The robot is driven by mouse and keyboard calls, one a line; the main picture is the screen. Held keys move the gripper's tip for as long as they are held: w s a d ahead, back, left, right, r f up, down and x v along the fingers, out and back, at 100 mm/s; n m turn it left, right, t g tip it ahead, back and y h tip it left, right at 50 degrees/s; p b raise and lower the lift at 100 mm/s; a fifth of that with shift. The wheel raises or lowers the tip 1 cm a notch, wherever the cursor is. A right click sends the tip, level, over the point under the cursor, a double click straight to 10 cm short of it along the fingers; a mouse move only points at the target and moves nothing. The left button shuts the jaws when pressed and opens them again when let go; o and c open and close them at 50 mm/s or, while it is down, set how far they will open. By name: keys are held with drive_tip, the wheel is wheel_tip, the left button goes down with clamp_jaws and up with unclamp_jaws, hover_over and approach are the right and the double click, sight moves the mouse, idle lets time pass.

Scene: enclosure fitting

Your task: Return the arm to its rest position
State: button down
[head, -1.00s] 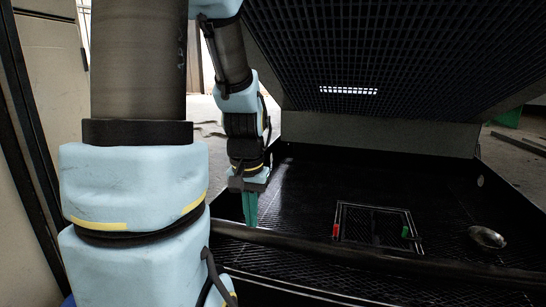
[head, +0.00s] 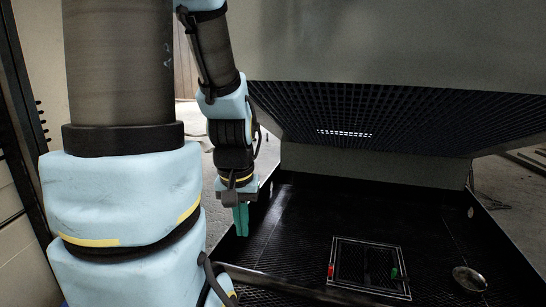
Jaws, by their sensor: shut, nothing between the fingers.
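My gripper (head: 241,220) hangs pointing down at the left side of the black enclosure in the head view. Its green fingers are together and hold nothing. My arm comes down from the top of the picture to it, and large pale-blue links of mine fill the left. The gripper is apart from the things on the enclosure floor.
The open black enclosure (head: 300,205) has a gridded lid (head: 400,110) above it. On its mesh floor lie a rectangular frame (head: 369,241), with a red piece (head: 331,270) and a green piece (head: 394,273), and a round metal dish (head: 469,279). The floor between gripper and frame is clear.

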wheel_tip(320, 180, up, 18)
drive_tip(key=p, duration=1.5)
